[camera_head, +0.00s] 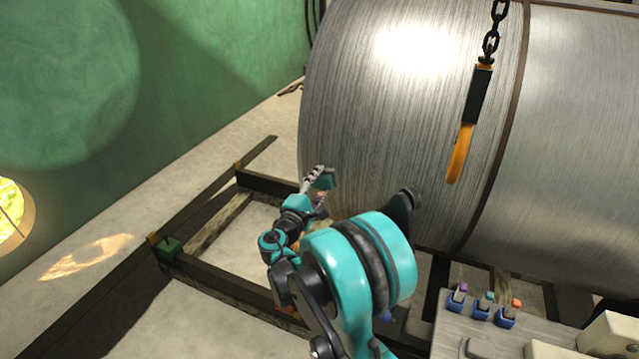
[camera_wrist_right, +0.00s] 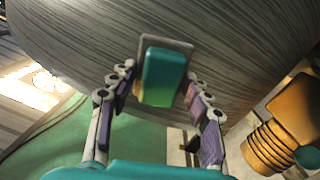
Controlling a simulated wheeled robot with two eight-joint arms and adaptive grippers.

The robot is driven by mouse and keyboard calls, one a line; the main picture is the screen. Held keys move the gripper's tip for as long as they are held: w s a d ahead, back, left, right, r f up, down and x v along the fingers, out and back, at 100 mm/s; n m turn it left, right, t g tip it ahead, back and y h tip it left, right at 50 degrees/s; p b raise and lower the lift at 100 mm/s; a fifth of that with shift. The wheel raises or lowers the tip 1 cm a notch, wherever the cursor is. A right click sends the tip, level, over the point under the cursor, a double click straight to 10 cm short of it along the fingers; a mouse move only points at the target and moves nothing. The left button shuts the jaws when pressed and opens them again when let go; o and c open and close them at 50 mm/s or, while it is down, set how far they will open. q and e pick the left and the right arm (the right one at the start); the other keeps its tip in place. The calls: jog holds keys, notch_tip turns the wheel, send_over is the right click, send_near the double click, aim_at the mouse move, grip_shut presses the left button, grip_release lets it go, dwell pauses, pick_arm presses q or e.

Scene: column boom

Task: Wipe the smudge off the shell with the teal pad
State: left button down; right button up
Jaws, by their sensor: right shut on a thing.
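The shell (camera_head: 400,120) is a large brushed-metal cylinder filling the upper right of the head view. It also fills the top of the right wrist view (camera_wrist_right: 70,45). My right gripper (camera_head: 318,182) is at the shell's lower left edge. In the right wrist view its two fingers are shut on the teal pad (camera_wrist_right: 164,76), one on each side. The pad (camera_head: 325,182) shows small in the head view. A pale square edge shows behind the pad, close to the shell; I cannot tell whether they touch. I see no smudge. My left gripper is not in view.
Dark frame rails (camera_head: 215,276) lie on the floor below. A bench (camera_head: 455,328) with several coloured-top holders stands at lower right. The green wall (camera_head: 150,90) is at left.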

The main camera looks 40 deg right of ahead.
jog(key=shift+a, duration=0.1)
jog(key=shift+b+v, duration=0.3)
jog(key=shift+v, duration=2.65)
jog(key=shift+s, duration=0.15)
jog(key=shift+v, duration=1.4)
